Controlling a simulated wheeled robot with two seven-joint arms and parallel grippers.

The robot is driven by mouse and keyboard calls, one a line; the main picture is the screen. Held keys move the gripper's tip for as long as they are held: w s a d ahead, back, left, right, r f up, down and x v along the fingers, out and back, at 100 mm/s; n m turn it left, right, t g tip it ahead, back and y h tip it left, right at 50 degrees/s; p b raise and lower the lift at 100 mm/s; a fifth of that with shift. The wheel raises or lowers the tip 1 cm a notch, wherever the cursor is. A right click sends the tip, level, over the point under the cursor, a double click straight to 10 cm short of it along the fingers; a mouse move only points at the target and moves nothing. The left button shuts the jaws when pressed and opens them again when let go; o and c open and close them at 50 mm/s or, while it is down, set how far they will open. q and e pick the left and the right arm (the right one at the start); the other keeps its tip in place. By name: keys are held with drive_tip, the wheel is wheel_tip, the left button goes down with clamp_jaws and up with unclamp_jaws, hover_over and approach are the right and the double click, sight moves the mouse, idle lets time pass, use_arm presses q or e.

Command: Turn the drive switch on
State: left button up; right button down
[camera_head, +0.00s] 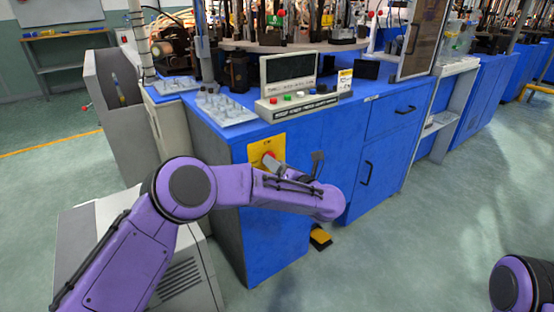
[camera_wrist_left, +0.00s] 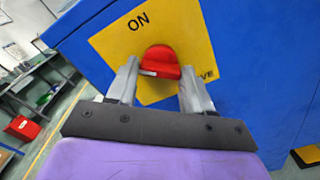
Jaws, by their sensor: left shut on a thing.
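The drive switch is a red knob (camera_wrist_left: 162,58) on a yellow plate (camera_wrist_left: 118,42) fixed to the blue cabinet's side. The plate reads "ON" at the top, and letters ending in "VE" show beside a finger. In the head view the yellow plate (camera_head: 278,144) is partly hidden behind my left gripper (camera_head: 271,163). In the left wrist view my left gripper (camera_wrist_left: 160,72) has a grey finger on each side of the red knob and is shut on it. My right gripper is out of view; only a purple part of that arm shows at lower right.
The blue cabinet (camera_head: 345,140) carries a control box (camera_head: 297,104) with coloured buttons and a tray of glass pieces (camera_head: 222,108). A yellow and black pedal (camera_head: 320,238) lies on the floor by the cabinet. The floor at right is clear.

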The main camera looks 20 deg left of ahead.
use_arm(q)
drive_tip(key=shift+m+p, duration=2.8)
drive_tip(key=shift+m, duration=2.3)
drive_tip(key=o, duration=1)
drive_tip(key=shift+o, duration=0.2)
drive_tip(key=v, duration=1)
drive_tip(key=shift+s+d+p, duration=0.2)
drive_tip(key=shift+d+p, duration=0.05)
drive_tip(key=shift+p, duration=0.05)
